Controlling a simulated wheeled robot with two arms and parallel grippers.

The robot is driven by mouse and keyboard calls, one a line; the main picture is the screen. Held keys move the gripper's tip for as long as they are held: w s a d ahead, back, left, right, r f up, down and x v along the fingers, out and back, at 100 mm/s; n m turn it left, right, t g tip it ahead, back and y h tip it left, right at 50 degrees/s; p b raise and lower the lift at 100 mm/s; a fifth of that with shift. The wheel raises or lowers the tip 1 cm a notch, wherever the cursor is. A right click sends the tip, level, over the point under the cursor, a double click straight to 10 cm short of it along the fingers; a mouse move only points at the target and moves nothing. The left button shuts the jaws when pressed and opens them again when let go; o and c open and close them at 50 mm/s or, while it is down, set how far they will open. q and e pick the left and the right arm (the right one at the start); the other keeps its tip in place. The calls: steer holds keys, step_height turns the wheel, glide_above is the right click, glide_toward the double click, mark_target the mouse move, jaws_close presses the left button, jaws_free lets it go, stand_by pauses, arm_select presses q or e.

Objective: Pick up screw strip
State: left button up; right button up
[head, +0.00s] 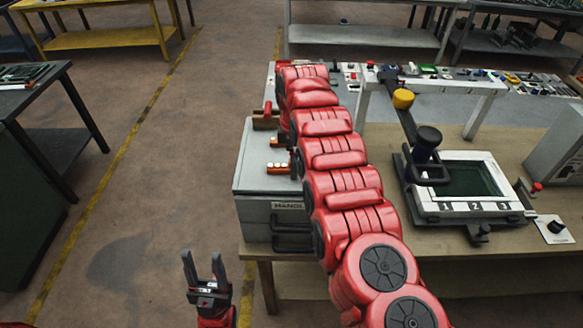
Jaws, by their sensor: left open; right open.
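A small orange strip with pale round tops, which looks like the screw strip (278,167), lies on the grey case beside my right arm. Another small orange piece (278,141) shows just behind it, partly hidden by the arm. My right arm reaches across the case from the lower right, and its gripper is hidden behind its own links. My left gripper (202,260) points up over the floor at the lower left. Its two fingers are apart with nothing between them, well away from the strip.
The grey case (264,212) stands on the workbench's (400,242) left end. A brown block with a red handle (265,121) is at its back. Floor on the left is clear.

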steer(key=shift+w+d+f, duration=0.1)
steer(key=shift+w+d, duration=0.15)
steer(key=shift+d, duration=0.15)
steer(key=c, duration=0.4)
steer(key=shift+c, duration=1.4)
steer(key=shift+s+a, duration=0.2)
steer(key=shift+a, duration=0.05)
jaws_close()
steer(key=shift+w+d, duration=0.1)
steer(key=shift+d, duration=0.05)
